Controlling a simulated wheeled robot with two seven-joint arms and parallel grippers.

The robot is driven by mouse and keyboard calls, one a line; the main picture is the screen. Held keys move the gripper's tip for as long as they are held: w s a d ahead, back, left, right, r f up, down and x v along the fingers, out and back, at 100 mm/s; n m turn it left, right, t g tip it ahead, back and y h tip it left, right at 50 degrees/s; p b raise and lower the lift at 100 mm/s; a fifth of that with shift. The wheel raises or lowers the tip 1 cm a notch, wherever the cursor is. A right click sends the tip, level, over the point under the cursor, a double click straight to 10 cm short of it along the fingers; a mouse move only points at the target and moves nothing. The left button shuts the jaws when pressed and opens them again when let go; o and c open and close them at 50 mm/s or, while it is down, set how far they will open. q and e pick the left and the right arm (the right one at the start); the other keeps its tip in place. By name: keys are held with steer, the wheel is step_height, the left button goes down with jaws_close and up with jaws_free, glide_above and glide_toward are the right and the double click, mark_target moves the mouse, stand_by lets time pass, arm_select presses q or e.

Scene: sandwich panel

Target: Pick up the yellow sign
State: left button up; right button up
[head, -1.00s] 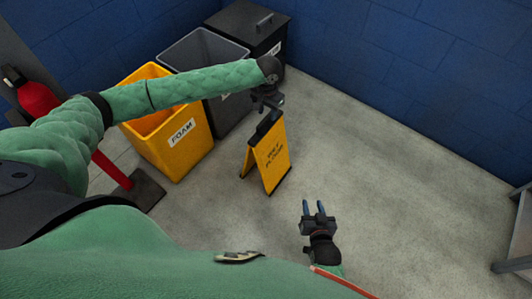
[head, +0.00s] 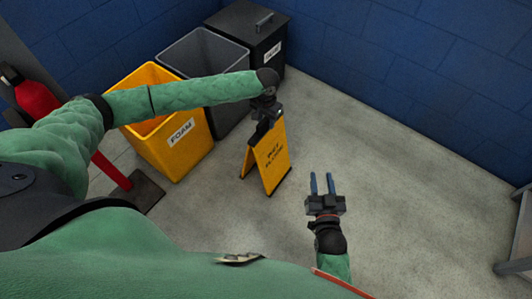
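The yellow sign (head: 270,158) is a folding floor sign with dark lettering and a black top edge. It stands upright on the floor in the middle of the head view. My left gripper (head: 264,120) is right at the sign's top edge, pointing down. Its fingers are hidden, so I cannot tell whether it is closed on the sign. My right gripper (head: 322,184) is open and empty, to the right of and below the sign in the picture, with its two blue-grey fingers apart.
A yellow bin marked FOAM (head: 178,150), a grey bin (head: 228,118) and a black lidded bin (head: 262,42) stand along the back left. A red fire extinguisher (head: 36,100) is at the left. A grey metal frame (head: 522,230) is at the right edge. The floor (head: 400,170) between is clear.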

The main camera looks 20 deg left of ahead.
arm_select(q)
jaws_close()
stand_by(1.4)
